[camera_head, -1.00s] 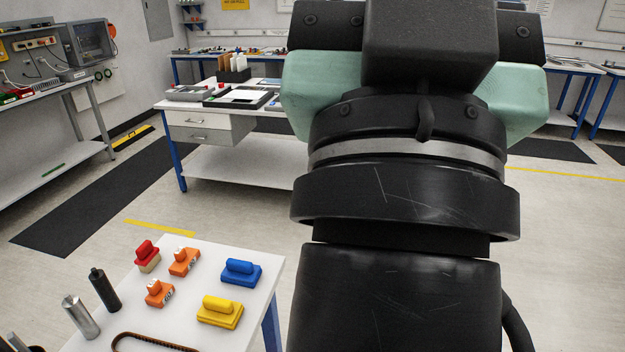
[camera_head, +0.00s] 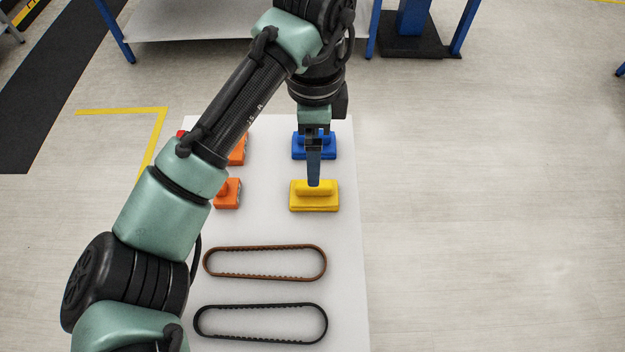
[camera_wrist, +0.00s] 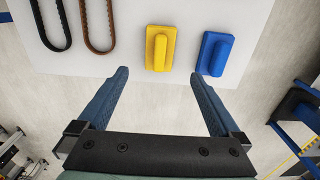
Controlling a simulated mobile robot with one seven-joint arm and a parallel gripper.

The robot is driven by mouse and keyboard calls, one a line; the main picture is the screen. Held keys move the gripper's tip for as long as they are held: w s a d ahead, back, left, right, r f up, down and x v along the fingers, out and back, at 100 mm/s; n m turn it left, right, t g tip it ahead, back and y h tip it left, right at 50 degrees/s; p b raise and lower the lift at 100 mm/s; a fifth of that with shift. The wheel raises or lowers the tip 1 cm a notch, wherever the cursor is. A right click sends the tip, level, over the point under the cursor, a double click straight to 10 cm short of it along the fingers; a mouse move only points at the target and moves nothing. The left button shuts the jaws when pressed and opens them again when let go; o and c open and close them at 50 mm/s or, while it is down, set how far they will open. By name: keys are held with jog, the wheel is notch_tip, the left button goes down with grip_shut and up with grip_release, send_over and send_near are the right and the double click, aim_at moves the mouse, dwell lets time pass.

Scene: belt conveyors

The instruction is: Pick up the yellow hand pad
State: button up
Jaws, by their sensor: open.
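The yellow hand pad (camera_head: 314,197) lies on the white table, a flat base with a raised grip bar along its top. In the wrist view the yellow hand pad (camera_wrist: 159,50) lies beyond the fingertips, between their lines. My gripper (camera_head: 314,182) hangs over the table, with its fingers pointing down just behind the pad in the head view. In the wrist view my gripper (camera_wrist: 158,75) has its two blue fingers spread wide with nothing between them. From the head view I cannot tell the height of the fingertips above the pad.
A blue hand pad (camera_head: 301,152) lies just behind the yellow one, partly hidden by my gripper. Orange blocks (camera_head: 228,194) lie to the left. A brown belt (camera_head: 265,278) and a black belt (camera_head: 261,337) lie in front. The white table (camera_head: 345,250) ends close to the right.

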send_over(314, 191)
jog(key=w, duration=0.1)
jog(key=f, duration=0.5)
jog(key=shift+w+d+f, duration=0.1)
jog(key=shift+d+f, duration=0.1)
jog(key=shift+f, duration=0.2)
jog(key=shift+a+f, duration=0.15)
jog(key=shift+f, duration=2.75)
jog(key=c, duration=1.3)
